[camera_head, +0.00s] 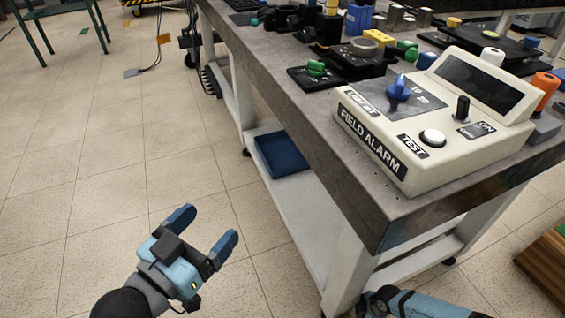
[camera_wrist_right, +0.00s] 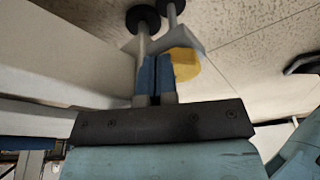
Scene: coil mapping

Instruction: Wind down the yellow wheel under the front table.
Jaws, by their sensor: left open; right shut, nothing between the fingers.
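In the right wrist view a yellow part, apparently the yellow wheel (camera_wrist_right: 184,67), shows just right of my right gripper (camera_wrist_right: 157,62). It sits by a grey bracket with a metal rod. The blue fingers are shut with nothing between them and partly cover it; I cannot tell whether they touch it. The wheel does not show in the head view. The front table (camera_head: 325,172) has a grey top and white legs. My left gripper (camera_head: 207,227) is open and empty over the floor, left of the table.
A cream alarm box (camera_head: 430,120) stands at the table's near end, with several small devices behind it. A blue tray (camera_head: 282,152) lies on the lower shelf. Black feet (camera_wrist_right: 143,18) show in the right wrist view.

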